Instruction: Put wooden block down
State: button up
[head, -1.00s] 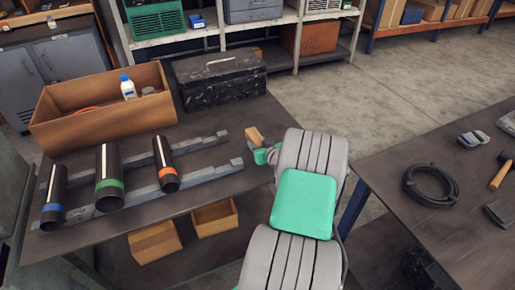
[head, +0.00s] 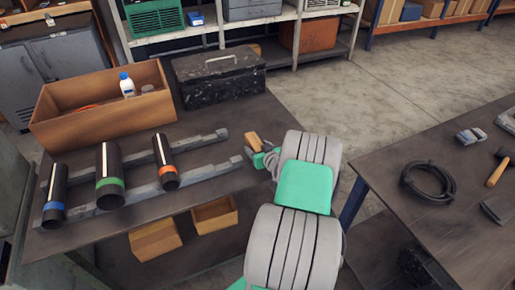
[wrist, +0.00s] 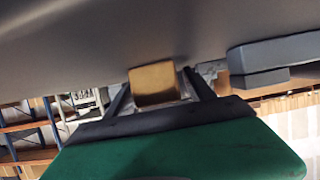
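The wooden block (head: 252,139) is a small light-brown piece at the right end of the dark workbench (head: 215,150). My gripper (head: 260,150) is at the block's lower right in the head view, partly hidden by my arm. In the wrist view the block (wrist: 153,84) sits between the two dark fingers of my gripper (wrist: 157,88), which close in on its sides. The block's end lies very near the dark bench surface (wrist: 90,40); I cannot tell if it touches.
Two stepped grey rails (head: 185,185) (head: 200,143) carry three dark pipes with blue (head: 55,195), green (head: 109,170) and orange (head: 165,160) bands. A black toolbox (head: 219,78) and an open wooden box (head: 105,105) stand behind. Bare bench lies between the rails and toolbox.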

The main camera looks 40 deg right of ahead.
jog(key=shift+r+p, duration=0.25)
jog(key=shift+p, duration=0.1)
jog(key=b+v, duration=0.1)
jog(key=v, duration=1.1)
jog(key=shift+f+b, duration=0.1)
jog(key=shift+b, duration=0.25)
jog(key=w+a+y, duration=0.1)
jog(key=a, duration=0.1)
jog(key=w+a+r+n+g+y, duration=0.1)
jog(key=w+a, duration=0.1)
jog(key=a, duration=0.1)
jog(key=w+a+r+n+y, duration=0.1)
jog(key=a, duration=0.1)
jog(key=shift+w+a+r, duration=0.15)
jog(key=shift+w+r, duration=0.1)
jog(key=a+r+n+g+y, duration=0.2)
jog(key=a+r+g, duration=0.2)
jog(key=a, duration=0.9)
jog(key=s+a+r+g+h, duration=0.1)
jog(key=s+a+r+g, duration=0.3)
jog(key=s+a+r, duration=0.3)
jog(key=s+a, duration=0.5)
jog(key=shift+a+r+m, duration=0.25)
jog(key=shift+a+m, duration=0.05)
jog(key=shift+m, duration=0.1)
